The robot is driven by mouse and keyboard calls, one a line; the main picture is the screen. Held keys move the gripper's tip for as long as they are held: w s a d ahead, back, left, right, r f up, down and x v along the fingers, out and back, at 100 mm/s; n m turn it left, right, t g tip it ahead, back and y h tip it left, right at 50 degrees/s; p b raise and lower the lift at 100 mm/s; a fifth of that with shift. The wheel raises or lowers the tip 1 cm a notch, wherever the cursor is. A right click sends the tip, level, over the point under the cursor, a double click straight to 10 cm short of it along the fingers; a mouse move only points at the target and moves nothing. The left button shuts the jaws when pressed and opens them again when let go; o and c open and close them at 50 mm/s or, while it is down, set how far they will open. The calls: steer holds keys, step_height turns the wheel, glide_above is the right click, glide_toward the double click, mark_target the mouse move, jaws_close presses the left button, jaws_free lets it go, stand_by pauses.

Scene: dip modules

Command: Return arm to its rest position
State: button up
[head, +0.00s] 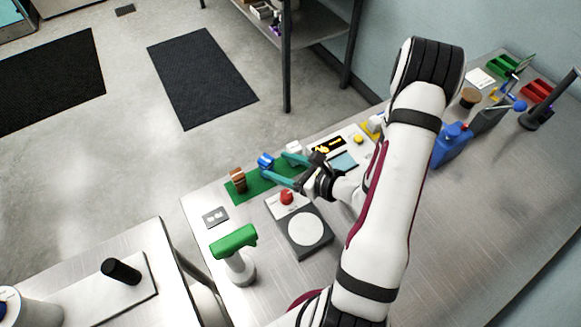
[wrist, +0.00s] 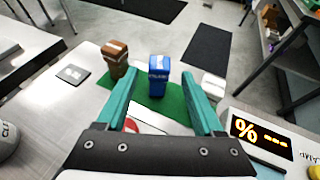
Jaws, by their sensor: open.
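My gripper (head: 284,169) is at the end of the white arm, over the green mat on the metal bench. Its two teal fingers show in the wrist view (wrist: 158,95), spread apart with nothing between the tips. A blue module (wrist: 158,75) stands upright on the green mat (wrist: 178,108), beyond the fingertips; it also shows in the head view (head: 265,162). A brown module (wrist: 116,58) stands to its left, also in the head view (head: 238,180). A white block (wrist: 213,86) is at the right of the mat, partly behind the right finger.
A device with a round white plate (head: 305,229) and a red knob (head: 286,197) lies close below my gripper. A green-topped stand (head: 236,249) is nearer the front. A panel with a yellow display (wrist: 262,138) is at the right. Blue and red items crowd the bench's far right.

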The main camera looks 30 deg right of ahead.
steer(key=v, duration=0.3)
steer(key=shift+s+d+r, duration=0.1)
steer(key=shift+s+d, duration=0.05)
steer(key=shift+s, duration=0.15)
steer(key=a+r+n+g+y, duration=0.4)
steer(key=a+r+n+y, duration=0.1)
steer(key=a+r+n, duration=0.35)
steer(key=s+a+r+n+g+h, duration=0.1)
steer(key=s+r+n+g, duration=0.1)
steer(key=s+n, duration=0.1)
steer(key=s+a+r+n+g+h, duration=0.1)
steer(key=s+a+r+n+g, duration=0.1)
steer(key=s+n+g, duration=0.1)
steer(key=s+a+r+n+g+h, duration=0.1)
steer(key=s+a+r+n+g, duration=0.1)
steer(key=s+r+n+g, duration=0.1)
steer(key=shift+s+a+n+h, duration=0.25)
steer(key=shift+s+n+h, duration=0.15)
steer(key=shift+s+n, duration=0.65)
steer(key=s+a+n+h, duration=0.1)
steer(key=s+n+h, duration=0.2)
steer(key=s+n, duration=0.2)
steer(key=shift+s+a+f+n+g+h, duration=0.15)
steer(key=shift+s+f+n+g+h, duration=0.25)
steer(key=shift+s, duration=0.5)
